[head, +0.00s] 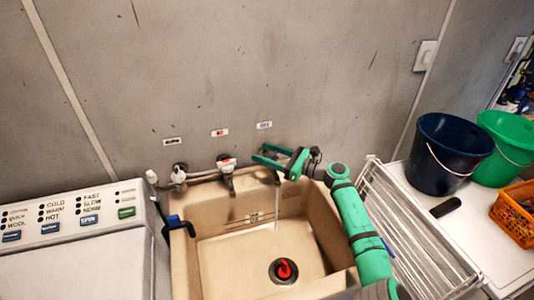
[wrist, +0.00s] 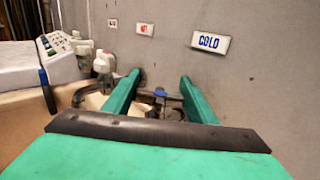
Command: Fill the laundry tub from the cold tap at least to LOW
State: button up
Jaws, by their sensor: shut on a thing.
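The beige laundry tub (head: 327,235) stands in the middle of the head view. A thin stream of water (head: 276,207) falls into it below my gripper. A red plug (head: 284,269) sits at the drain on the tub floor; I cannot tell whether it seals. A small marked strip (head: 256,217) is on the back wall, too small to read. My gripper (head: 268,155) is at the cold tap below the blue label. In the wrist view, the blue-marked cold tap (wrist: 160,93) shows between my fingers (wrist: 152,96), which are shut on its handle. The tap is mostly hidden in the head view.
A middle tap with a red mark (head: 226,163) and another tap (head: 179,174) stand to the left. A washing machine (head: 80,245) is at left. A white rack (head: 415,235) is right of the tub, with a dark bucket (head: 447,150) beyond. The COLD label (wrist: 210,41) is on the wall.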

jog(key=shift+s+a+n+g+y, duration=0.15)
jog(key=shift+n+g+y, duration=0.2)
jog(key=shift+n+g, duration=0.45)
jog(key=shift+s+d+n+g+y, duration=0.1)
jog(key=shift+n+g+y, duration=0.35)
jog(key=shift+g, duration=0.65)
jog(key=shift+s+a+n+g, duration=0.1)
jog(key=shift+a+n+g, duration=0.05)
jog(key=shift+n+g, duration=0.55)
jog(key=o, duration=1.1)
jog(key=shift+c, duration=0.2)
jog(key=s+d, duration=0.1)
jog(key=d, duration=0.6)
jog(key=shift+d, duration=0.2)
